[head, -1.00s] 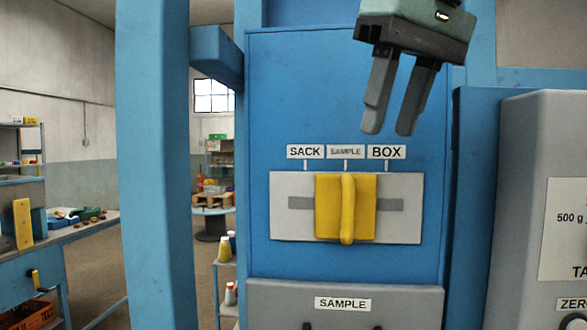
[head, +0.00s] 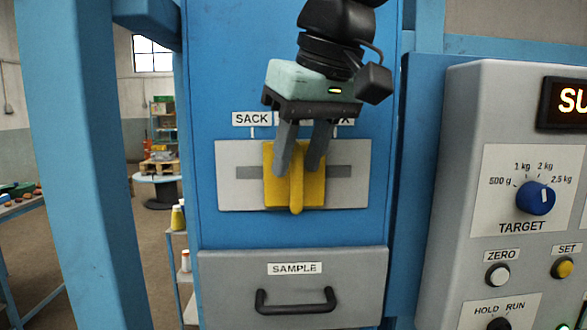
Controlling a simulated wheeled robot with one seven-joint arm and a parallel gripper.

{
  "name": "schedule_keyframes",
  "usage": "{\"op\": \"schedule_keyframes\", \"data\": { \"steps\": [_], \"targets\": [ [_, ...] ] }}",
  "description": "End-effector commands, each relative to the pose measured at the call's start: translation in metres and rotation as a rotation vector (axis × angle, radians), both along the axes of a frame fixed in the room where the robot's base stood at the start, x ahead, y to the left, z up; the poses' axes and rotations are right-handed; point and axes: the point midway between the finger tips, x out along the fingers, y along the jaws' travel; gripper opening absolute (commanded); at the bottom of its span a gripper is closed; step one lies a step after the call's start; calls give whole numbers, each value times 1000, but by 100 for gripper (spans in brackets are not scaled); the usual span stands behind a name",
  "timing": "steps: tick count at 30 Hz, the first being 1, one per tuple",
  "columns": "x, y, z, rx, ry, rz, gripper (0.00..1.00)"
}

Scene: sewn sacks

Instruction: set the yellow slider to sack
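The yellow slider (head: 297,198) sits at the middle of its slot, on a pale plate (head: 345,195) on the blue panel. It has a raised upright ridge. The SACK label (head: 252,119) is above the plate at the left. The middle label is hidden behind my gripper, and the BOX label is mostly hidden at the right. My gripper (head: 299,168) points down in front of the slider's upper part. Its two fingers are apart, one on each side of the ridge. I cannot tell whether either finger touches it.
Below is a grey SAMPLE drawer (head: 226,285) with a black handle (head: 296,302). At right stands a grey control box (head: 450,200) with a blue TARGET knob (head: 535,198) and buttons. A blue post (head: 85,170) rises at left. The slot is clear on both sides of the slider.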

Motion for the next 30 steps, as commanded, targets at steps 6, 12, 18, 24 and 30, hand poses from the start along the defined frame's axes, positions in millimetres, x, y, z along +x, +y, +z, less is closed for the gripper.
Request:
{"op": "schedule_keyframes", "data": {
  "steps": [6, 12, 18, 24, 30],
  "targets": [
    [8, 6, -24, -1, 1, 0, 36],
    [10, 7, -31, -1, 1, 0, 36],
    [10, 7, -30, 0, 0, 0, 33],
    [10, 7, -30, 0, 0, 0, 0],
    [11, 25, -28, -1, -1, 4, 0]
  ]
}}
